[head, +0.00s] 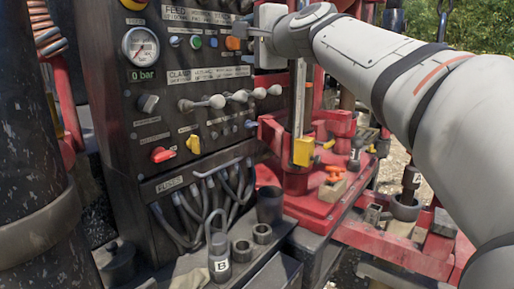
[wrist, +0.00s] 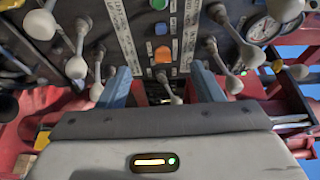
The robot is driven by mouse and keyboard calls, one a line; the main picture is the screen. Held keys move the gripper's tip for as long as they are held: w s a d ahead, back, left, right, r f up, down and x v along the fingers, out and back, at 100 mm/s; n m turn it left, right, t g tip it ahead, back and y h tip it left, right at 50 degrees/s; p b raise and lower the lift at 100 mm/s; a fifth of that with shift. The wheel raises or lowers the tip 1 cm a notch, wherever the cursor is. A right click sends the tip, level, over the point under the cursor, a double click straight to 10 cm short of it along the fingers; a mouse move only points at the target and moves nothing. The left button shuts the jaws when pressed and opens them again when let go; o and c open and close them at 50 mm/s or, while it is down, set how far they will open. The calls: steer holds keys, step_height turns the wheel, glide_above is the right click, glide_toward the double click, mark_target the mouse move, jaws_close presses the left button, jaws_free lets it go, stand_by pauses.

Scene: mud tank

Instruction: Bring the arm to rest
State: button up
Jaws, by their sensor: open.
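My gripper (head: 254,32) is at the upper middle of the head view, in front of the upper right of the dark control panel (head: 130,100). In the wrist view its two blue fingers (wrist: 160,82) stand apart, open. A grey-knobbed lever (wrist: 170,92) shows between the fingers in that view; nothing is seen gripped, and I cannot tell how far it is from them. My pale arm (head: 400,75) reaches in from the right of the head view, raised above the red machine.
The panel carries a pressure gauge (head: 141,47), a red knob (head: 163,154), a yellow knob (head: 194,144) and several levers (head: 217,101). Red machinery (head: 300,205) with a yellow block (head: 304,151) stands below my arm. A dark cylinder (head: 36,215) stands at left.

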steer(key=s+d+f+n+g+h+p, duration=0.2)
steer(key=s+d+f+n+g+p, duration=0.15)
steer(key=f, duration=0.55)
steer(key=s+d+f+n+g+h+p, duration=0.2)
steer(key=s+d+f+n+g+p, duration=0.15)
steer(key=f, duration=0.55)
steer(key=s+d+f+n+g+h+p, duration=0.2)
steer(key=s+d+f+g, duration=0.1)
steer(key=s+f, duration=0.5)
steer(key=s+d+f+n+g+h+p, duration=0.3)
steer(key=s+d+f, duration=0.3)
steer(key=s+f, duration=0.3)
steer(key=s, duration=0.3)
steer(key=shift+s+f+p, duration=0.3)
steer(key=shift+s, duration=0.05)
